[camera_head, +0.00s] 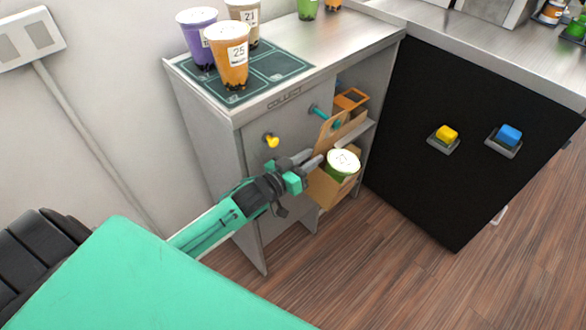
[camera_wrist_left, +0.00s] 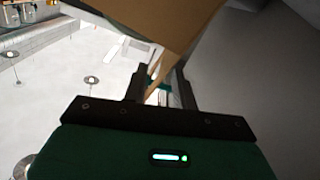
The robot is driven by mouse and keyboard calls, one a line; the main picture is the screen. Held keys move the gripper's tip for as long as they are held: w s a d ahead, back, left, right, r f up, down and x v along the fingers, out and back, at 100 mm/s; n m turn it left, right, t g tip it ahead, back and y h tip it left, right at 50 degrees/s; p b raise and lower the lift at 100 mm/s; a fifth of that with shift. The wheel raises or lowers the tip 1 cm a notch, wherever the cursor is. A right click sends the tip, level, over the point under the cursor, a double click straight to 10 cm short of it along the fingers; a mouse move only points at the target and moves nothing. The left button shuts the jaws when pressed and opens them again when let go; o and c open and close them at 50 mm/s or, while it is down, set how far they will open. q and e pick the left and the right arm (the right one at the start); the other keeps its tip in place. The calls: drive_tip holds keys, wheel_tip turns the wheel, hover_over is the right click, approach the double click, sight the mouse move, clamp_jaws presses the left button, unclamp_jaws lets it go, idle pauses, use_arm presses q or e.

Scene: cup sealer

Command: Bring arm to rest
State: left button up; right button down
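My left arm comes in from the left in the head view. Its gripper (camera_head: 308,160) is at the front of the grey cabinet, just left of a brown paper carrier (camera_head: 322,188). The carrier holds a green cup with a white lid (camera_head: 343,161). The carrier's upper part rises toward a teal hook (camera_head: 317,111). In the left wrist view the two dark fingers (camera_wrist_left: 160,85) stand apart, with brown paper (camera_wrist_left: 175,28) beyond and above them. I see nothing clamped between them. My right gripper is not in view.
The grey cabinet (camera_head: 205,125) carries a dark green mat (camera_head: 290,66) with purple (camera_head: 198,40), orange (camera_head: 229,62) and brown cups (camera_head: 243,18). A yellow hook (camera_head: 271,141) sticks out near my arm. A black panel (camera_head: 465,110) stands right; open wooden floor (camera_head: 390,270) lies in front.

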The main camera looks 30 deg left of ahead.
use_arm(q)
drive_tip(key=shift+v, duration=3)
